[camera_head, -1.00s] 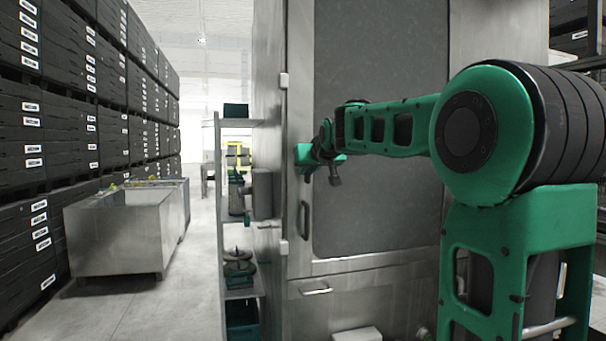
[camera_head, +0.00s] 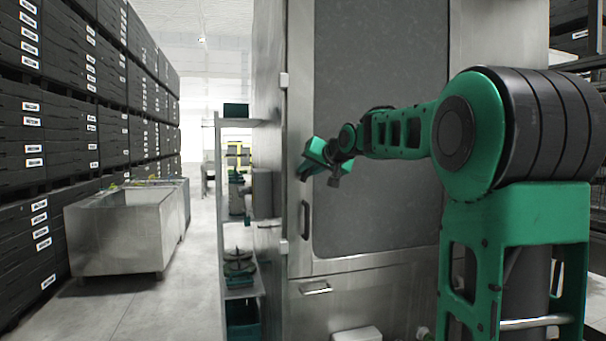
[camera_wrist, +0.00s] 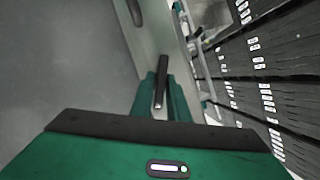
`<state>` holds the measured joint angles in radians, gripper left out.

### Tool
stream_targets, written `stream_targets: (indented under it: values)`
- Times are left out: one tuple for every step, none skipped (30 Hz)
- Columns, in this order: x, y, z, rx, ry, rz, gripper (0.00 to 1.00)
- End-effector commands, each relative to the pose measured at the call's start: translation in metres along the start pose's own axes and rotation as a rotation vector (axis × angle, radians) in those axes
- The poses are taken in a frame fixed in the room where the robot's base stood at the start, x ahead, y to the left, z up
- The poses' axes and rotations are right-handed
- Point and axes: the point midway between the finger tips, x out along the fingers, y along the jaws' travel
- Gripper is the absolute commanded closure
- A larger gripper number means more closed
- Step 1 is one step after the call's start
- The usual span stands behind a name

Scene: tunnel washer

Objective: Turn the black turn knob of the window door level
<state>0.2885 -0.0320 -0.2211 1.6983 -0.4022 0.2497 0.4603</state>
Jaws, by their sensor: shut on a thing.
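The window door (camera_head: 298,115) is a metal-framed door with a large dark grey pane, in the middle of the head view. My gripper (camera_head: 308,164) is at the left side of its frame, tilted. In the wrist view the black turn knob (camera_wrist: 163,72) is a slim dark bar between the green fingers of my gripper (camera_wrist: 166,98), which are shut on it. The bar runs nearly up and down in that picture, at a slant to the door frame. In the head view my gripper hides the knob, so its angle cannot be read there.
A black fixed handle (camera_head: 305,220) sits just below on the door frame. A shelf rack (camera_head: 219,200) stands left of the machine. A metal tub (camera_head: 115,240) and stacked black crates (camera_head: 30,150) are further left. The aisle floor (camera_head: 195,285) between is clear.

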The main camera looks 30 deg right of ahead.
Motion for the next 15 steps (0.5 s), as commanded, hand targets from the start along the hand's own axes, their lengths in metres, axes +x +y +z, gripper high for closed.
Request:
stream_targets:
  values:
    - [0.0008,-0.0001,0.0012,0.04,-0.002,-0.019,1.0]
    - [0.0007,0.0,0.0014,0.067,-0.003,-0.03,1.0]
    - [0.0006,0.0003,0.0012,0.102,-0.003,-0.045,1.0]
    - [0.0005,0.0008,0.0011,0.129,-0.002,-0.055,1.0]
    - [0.0005,0.0008,0.0014,0.156,-0.003,-0.067,1.0]
    - [0.0005,0.0012,0.0014,0.191,-0.003,-0.081,1.0]
    - [0.0005,0.0015,0.0015,0.218,-0.003,-0.092,1.0]
    - [0.0006,0.0018,0.0018,0.244,-0.003,-0.102,1.0]
    - [0.0008,0.0023,0.0017,0.279,-0.003,-0.117,1.0]
    - [0.0009,0.0023,0.0021,0.305,-0.004,-0.128,1.0]
    - [0.001,0.0028,0.002,0.332,-0.003,-0.138,1.0]
    - [0.001,0.0028,0.0021,0.367,-0.003,-0.153,1.0]
    - [0.001,0.0032,0.0021,0.394,-0.003,-0.163,1.0]
    - [0.0009,0.003,0.0021,0.42,-0.003,-0.175,1.0]
    - [0.001,0.0035,0.0024,0.455,-0.003,-0.189,1.0]
